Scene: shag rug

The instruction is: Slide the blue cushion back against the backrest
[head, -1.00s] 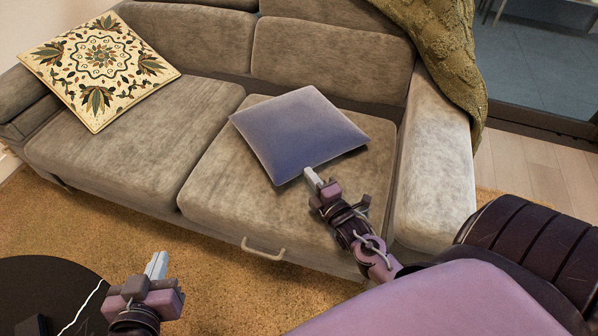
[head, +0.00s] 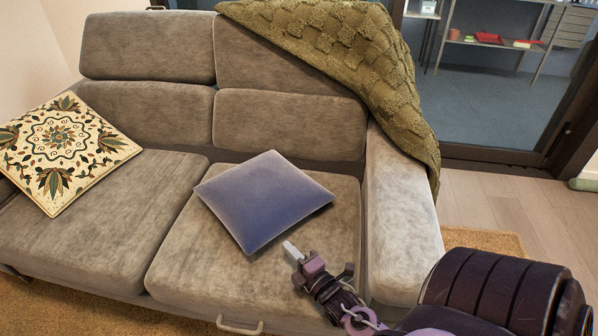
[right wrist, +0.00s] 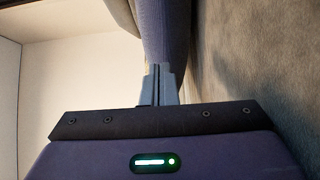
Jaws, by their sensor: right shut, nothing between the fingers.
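The blue cushion (head: 263,203) lies tilted on the right-hand seat of the grey sofa, one corner toward the front. Its far corner reaches the foot of the backrest (head: 290,125) in the head view; I cannot tell whether they touch. My right gripper (head: 290,248) is shut and empty, low over the seat just in front of the cushion's front right edge. In the right wrist view, its closed fingers (right wrist: 160,84) point at the cushion (right wrist: 163,30), which rises straight ahead of them; contact is unclear. My left gripper is out of view.
A patterned cushion (head: 62,150) leans at the sofa's left side. A green knitted throw (head: 335,55) hangs over the backrest and right armrest (head: 398,215). The armrest stands to the right of my right gripper. The seat (head: 205,262) left of it is clear.

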